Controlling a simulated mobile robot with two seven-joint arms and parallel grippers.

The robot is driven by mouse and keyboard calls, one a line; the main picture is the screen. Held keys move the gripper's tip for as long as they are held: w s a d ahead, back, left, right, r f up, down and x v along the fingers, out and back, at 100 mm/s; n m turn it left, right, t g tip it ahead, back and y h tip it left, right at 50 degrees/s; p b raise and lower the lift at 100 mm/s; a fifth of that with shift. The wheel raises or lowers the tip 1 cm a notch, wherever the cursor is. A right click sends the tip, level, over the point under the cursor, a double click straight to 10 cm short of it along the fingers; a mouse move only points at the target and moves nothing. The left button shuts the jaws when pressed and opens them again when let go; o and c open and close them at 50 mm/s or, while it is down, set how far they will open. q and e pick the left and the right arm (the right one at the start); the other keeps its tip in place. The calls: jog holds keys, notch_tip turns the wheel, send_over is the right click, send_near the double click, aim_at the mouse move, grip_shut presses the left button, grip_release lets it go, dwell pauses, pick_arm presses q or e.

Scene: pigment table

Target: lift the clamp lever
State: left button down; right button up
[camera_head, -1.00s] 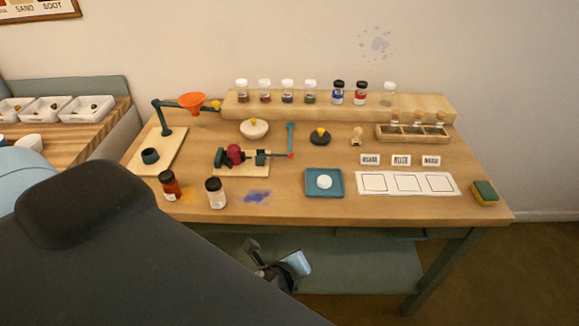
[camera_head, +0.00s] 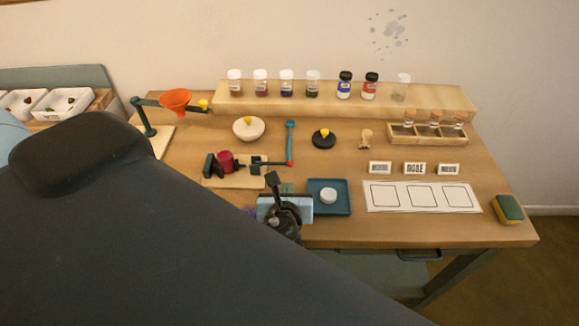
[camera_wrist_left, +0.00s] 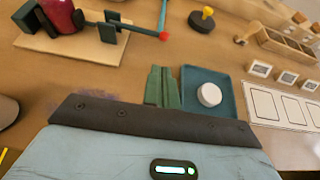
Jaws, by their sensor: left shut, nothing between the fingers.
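The clamp sits on a wooden base (camera_head: 233,182) left of centre on the table, with a dark red jar (camera_head: 226,161) between its dark jaws. Its thin lever (camera_head: 274,163) sticks out to the right, low and about level, ending in a red knob (camera_head: 290,163). In the wrist view the lever's red knob (camera_wrist_left: 163,36) is at the top, beyond the fingers. My left gripper (camera_head: 287,187) is in front of the knob, on the near side, apart from it. Its green fingers (camera_wrist_left: 162,86) are together and empty. My right gripper is not in view.
A teal bar (camera_head: 291,138) extends behind the knob. A blue tray (camera_head: 343,208) with a white round piece (camera_head: 328,195) lies right of my gripper. A bowl (camera_head: 249,129) and a black disc with a yellow knob (camera_head: 323,139) are behind. My dark arm hides the table's front left.

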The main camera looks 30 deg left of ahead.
aim_at(289, 180)
pick_arm(q)
jog(key=shift+s+d, duration=0.1)
jog(key=x, duration=1)
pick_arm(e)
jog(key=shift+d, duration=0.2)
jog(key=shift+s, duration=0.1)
